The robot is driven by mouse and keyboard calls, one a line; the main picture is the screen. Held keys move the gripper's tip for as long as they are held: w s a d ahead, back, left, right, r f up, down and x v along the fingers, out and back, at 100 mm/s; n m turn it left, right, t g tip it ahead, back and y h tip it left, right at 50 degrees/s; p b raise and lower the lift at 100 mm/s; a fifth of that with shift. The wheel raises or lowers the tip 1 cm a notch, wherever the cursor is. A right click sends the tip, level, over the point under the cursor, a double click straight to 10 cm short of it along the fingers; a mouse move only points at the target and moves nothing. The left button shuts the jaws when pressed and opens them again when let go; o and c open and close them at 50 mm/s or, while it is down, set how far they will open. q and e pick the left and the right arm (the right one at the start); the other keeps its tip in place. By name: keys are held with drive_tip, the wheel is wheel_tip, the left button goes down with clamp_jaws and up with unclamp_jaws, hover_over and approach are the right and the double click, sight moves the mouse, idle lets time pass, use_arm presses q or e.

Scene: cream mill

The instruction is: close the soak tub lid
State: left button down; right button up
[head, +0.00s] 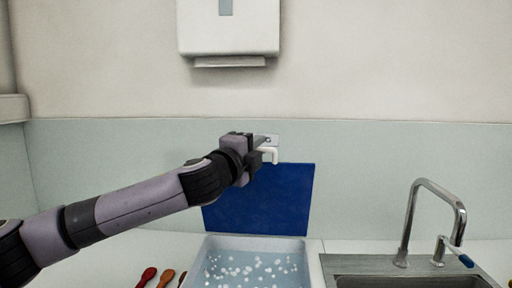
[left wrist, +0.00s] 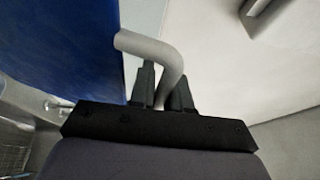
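The soak tub (head: 208,262) stands on the counter at the bottom middle of the head view, with bubbly liquid in it. Its blue lid (head: 258,205) stands upright behind it, against the wall. A white bent handle (head: 272,153) is at the lid's top edge; it also shows in the left wrist view (left wrist: 152,48). My left gripper (head: 268,148) is at this handle. In the left wrist view its two fingers (left wrist: 162,92) stand on either side of the handle's stem; whether they press on it is hard to tell. My right gripper is not in view.
A metal sink (head: 410,283) with a tall curved faucet (head: 435,188) is to the right of the tub. Red and orange utensils (head: 148,275) lie on the counter left of the tub. A white dispenser (head: 228,28) hangs on the wall above.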

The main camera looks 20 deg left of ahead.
use_arm(q)
drive_tip(key=shift+s+f+b, duration=0.25)
drive_tip(key=shift+f+b, duration=0.05)
drive_tip(key=shift+b, duration=0.25)
drive_tip(key=s+d+f+m+t+h+b, duration=0.2)
drive_tip(key=s+f+b, duration=0.6)
drive_tip(key=s+b, duration=0.5)
drive_tip(key=shift+d+t+b, duration=0.35)
drive_tip(key=shift+t+b, duration=0.55)
drive_tip(key=shift+b, duration=0.35)
drive_tip(key=shift+r, duration=0.1)
drive_tip(key=c, duration=1.5)
unclamp_jaws()
drive_tip(key=shift+s, duration=0.1)
drive_tip(key=shift+o, duration=0.2)
